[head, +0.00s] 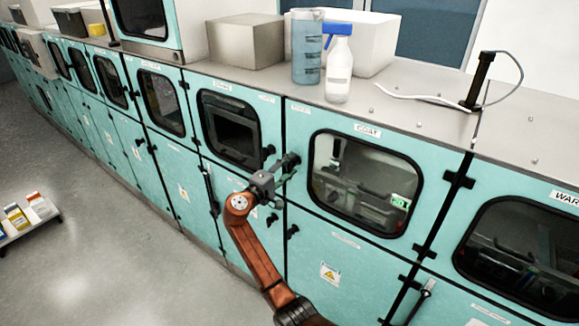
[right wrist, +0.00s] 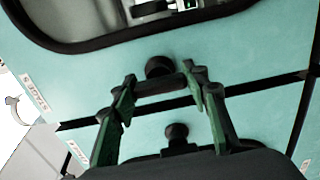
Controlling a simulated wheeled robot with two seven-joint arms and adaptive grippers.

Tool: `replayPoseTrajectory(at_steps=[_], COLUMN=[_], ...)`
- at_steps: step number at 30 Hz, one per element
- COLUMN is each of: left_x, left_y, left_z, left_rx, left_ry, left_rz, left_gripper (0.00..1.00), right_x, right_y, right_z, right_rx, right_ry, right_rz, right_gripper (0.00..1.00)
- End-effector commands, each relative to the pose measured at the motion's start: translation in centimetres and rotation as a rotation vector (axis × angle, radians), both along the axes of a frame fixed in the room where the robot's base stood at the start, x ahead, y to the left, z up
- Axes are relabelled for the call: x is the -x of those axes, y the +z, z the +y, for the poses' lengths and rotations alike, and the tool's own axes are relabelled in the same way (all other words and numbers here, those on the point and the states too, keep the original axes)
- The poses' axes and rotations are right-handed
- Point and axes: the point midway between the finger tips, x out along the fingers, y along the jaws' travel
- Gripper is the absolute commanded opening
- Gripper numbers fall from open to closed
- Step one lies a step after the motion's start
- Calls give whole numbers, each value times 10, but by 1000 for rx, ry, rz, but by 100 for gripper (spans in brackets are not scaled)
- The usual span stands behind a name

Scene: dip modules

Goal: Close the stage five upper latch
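The stage five panel, labelled COAT, has a dark-framed window (head: 365,182). My right gripper (head: 289,164) is at this panel's left edge, on the upper part, and covers most of the upper latch there. In the right wrist view my right gripper (right wrist: 158,84) has its fingers spread apart. The upper latch, a black knob (right wrist: 158,67) with a short dark bar, shows between the fingertips. The bar spans nearly from one finger to the other; I cannot tell whether they touch it. My left gripper is not in view.
A neighbouring black knob (right wrist: 177,132) lies across the dark seam. A lower black latch (head: 292,231) is beneath my gripper. The grey floor (head: 110,240) is mostly clear.

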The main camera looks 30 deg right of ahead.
Motion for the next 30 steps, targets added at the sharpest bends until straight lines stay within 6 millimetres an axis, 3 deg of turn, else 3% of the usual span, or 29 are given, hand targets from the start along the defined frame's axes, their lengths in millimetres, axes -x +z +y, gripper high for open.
replayPoseTrajectory(at_steps=[7, 17, 22, 30], left_x=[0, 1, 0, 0], left_y=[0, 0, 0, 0], left_z=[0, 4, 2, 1], left_rx=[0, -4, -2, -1], left_ry=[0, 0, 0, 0], left_rz=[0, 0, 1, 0], left_gripper=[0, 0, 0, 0], right_x=[0, 2, 11, 32], right_y=[0, -1, -1, -1], right_z=[0, 3, 26, 78], right_rx=[-1, -3, -4, -4], right_ry=[-1, -1, 1, 1], right_rz=[-1, -1, -1, -1], right_gripper=[59, 59, 59, 59])
